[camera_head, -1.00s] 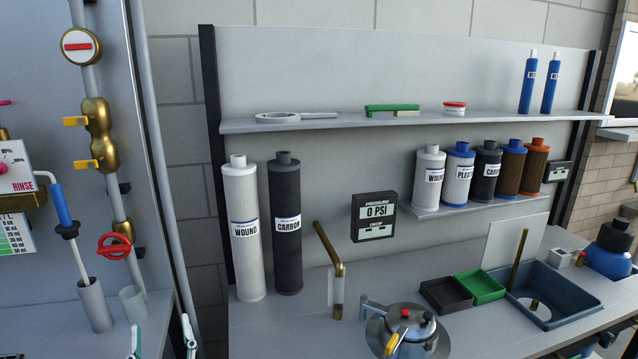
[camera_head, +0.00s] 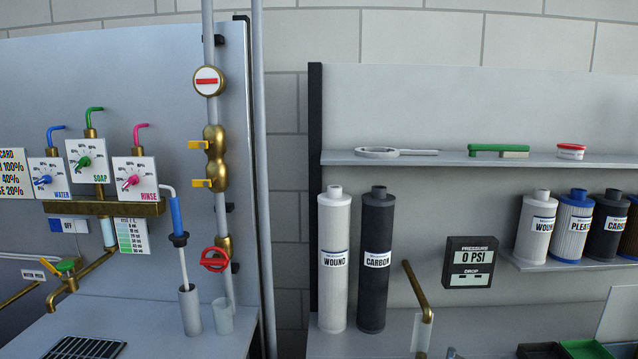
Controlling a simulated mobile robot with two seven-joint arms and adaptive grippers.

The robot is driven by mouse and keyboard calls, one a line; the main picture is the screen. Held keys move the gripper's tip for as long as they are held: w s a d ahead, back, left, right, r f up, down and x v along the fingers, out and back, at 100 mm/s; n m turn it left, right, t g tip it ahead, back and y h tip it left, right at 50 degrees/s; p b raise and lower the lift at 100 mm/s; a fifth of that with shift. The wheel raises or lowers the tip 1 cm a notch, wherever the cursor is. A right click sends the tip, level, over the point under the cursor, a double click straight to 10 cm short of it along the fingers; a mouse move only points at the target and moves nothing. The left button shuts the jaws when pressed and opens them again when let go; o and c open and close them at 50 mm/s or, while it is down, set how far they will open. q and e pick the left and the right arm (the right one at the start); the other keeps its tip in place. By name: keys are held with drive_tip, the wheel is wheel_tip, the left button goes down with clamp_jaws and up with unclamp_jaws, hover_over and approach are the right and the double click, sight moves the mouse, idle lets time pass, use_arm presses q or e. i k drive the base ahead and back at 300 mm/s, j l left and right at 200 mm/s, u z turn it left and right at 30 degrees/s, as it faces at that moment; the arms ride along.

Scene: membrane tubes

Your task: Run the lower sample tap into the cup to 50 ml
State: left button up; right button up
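A brass sample fitting (camera_head: 215,160) is on the vertical grey pipe, left of centre. It carries an upper yellow tap handle (camera_head: 198,145) and a lower yellow tap handle (camera_head: 202,183), both pointing left. A small pale cup (camera_head: 222,318) stands upright on the counter at the foot of the pipe, below a red handwheel (camera_head: 214,259). Its contents and any marks cannot be made out. Neither of my grippers is in view.
Next to the cup stands a grey tube (camera_head: 190,312) with a blue-handled rod (camera_head: 176,217) in it. A brass spout (camera_head: 65,290) and a black drain grate (camera_head: 85,348) are at the left. The counter (camera_head: 145,312) between grate and tube is clear.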

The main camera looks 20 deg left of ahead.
sight(195, 182)
drive_tip(key=u, duration=1.25)
